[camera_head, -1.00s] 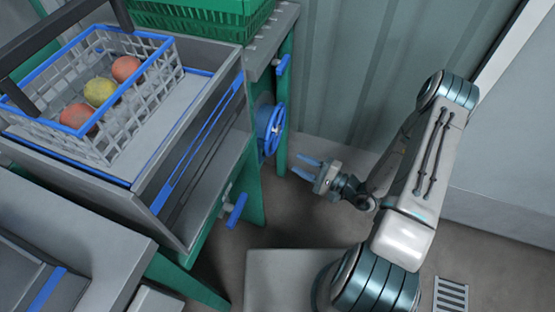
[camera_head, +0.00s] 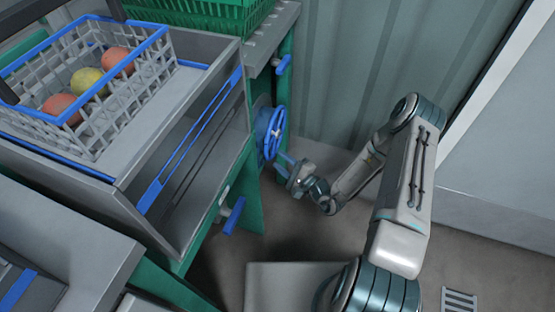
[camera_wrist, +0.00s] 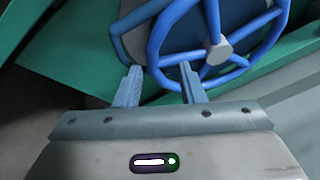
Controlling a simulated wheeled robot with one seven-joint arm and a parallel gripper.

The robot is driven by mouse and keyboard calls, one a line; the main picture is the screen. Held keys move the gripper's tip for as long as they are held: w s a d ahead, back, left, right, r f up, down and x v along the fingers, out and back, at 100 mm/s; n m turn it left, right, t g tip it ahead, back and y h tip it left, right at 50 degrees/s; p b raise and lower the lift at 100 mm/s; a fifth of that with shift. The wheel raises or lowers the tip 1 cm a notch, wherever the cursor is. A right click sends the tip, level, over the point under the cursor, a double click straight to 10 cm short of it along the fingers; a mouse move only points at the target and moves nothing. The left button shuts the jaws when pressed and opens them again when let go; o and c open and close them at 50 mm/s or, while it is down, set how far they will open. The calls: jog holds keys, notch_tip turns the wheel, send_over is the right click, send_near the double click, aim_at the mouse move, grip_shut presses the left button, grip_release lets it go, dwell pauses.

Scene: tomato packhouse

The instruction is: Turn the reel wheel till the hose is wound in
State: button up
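The blue reel wheel (camera_head: 281,124) is mounted upright on the side of the green-legged bench. In the wrist view its spoked blue rim (camera_wrist: 154,38) and grey hub (camera_wrist: 216,50) fill the upper middle. My gripper (camera_head: 284,160) is just below and right of the wheel in the head view. In the wrist view my gripper (camera_wrist: 160,74) is open, its two blue fingers apart, with the lower left of the rim showing between and beyond the tips. I cannot tell whether they touch it. No hose can be made out.
A blue lever handle (camera_head: 235,216) sticks out below the bench, and another (camera_head: 283,64) sits above the wheel. A basket (camera_head: 98,132) of fruit stands on the bench top. A corrugated wall (camera_head: 400,60) is behind. Floor to the right is open, with a drain grate (camera_head: 460,301).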

jog(key=shift+x, duration=1.35)
grip_shut()
jog(key=shift+r, duration=0.15)
